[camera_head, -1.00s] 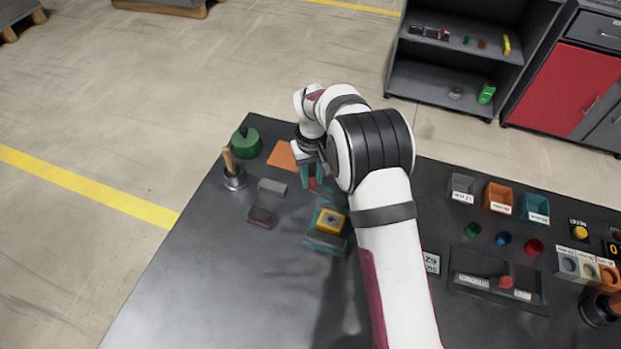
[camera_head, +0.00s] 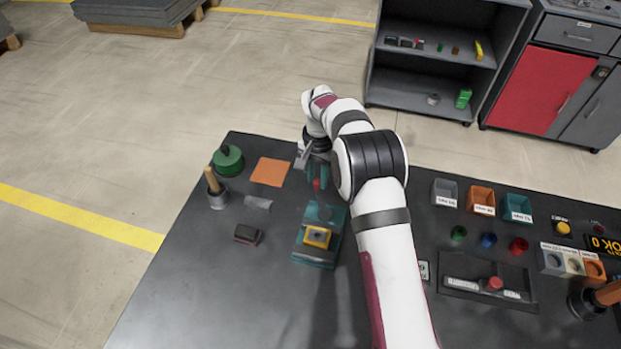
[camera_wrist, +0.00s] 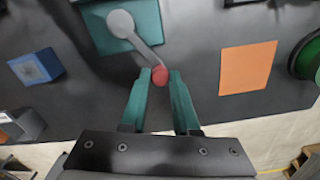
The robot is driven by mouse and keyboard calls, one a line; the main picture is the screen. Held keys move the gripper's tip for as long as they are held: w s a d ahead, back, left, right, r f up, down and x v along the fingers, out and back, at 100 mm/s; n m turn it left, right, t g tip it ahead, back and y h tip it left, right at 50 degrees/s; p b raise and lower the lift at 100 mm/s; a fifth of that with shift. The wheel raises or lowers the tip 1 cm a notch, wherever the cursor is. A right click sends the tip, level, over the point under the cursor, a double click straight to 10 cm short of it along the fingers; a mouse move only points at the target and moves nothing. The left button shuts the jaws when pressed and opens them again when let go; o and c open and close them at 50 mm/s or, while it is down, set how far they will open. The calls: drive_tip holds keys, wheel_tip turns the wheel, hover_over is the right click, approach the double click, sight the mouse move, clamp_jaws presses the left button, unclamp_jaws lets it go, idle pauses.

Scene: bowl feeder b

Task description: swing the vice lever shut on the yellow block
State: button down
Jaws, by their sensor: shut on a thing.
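The teal vice (camera_head: 331,215) stands on the dark table, with the yellow block (camera_head: 317,237) in its near part; I cannot tell whether the jaws touch it. The block is not visible in the wrist view. The grey lever (camera_wrist: 148,52) runs from a round pivot on the vice (camera_wrist: 93,22) to a red knob (camera_wrist: 160,76). My gripper (camera_wrist: 161,74) has its teal fingers shut on the red knob, one on each side. In the head view my gripper (camera_head: 317,180) is at the vice's far side, partly hidden by my arm.
An orange sheet (camera_head: 270,172), a green round object (camera_head: 228,160), a wooden-handled tool (camera_head: 215,190) and a dark red block (camera_head: 247,234) lie left of the vice. A blue block (camera_wrist: 36,66) shows in the wrist view. Bins (camera_head: 481,199) stand at right. The front-left table is clear.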

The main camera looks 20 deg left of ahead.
drive_tip(key=shift+w+d+m, duration=0.3)
drive_tip(key=shift+d+m, duration=0.5)
drive_tip(key=shift+m, duration=0.4)
drive_tip(key=shift+d, duration=0.1)
drive_tip(key=c, duration=0.6)
unclamp_jaws()
drive_tip(key=shift+c, duration=0.2)
wheel_tip(320, 180, up, 16)
drive_tip(key=shift+f, duration=0.1)
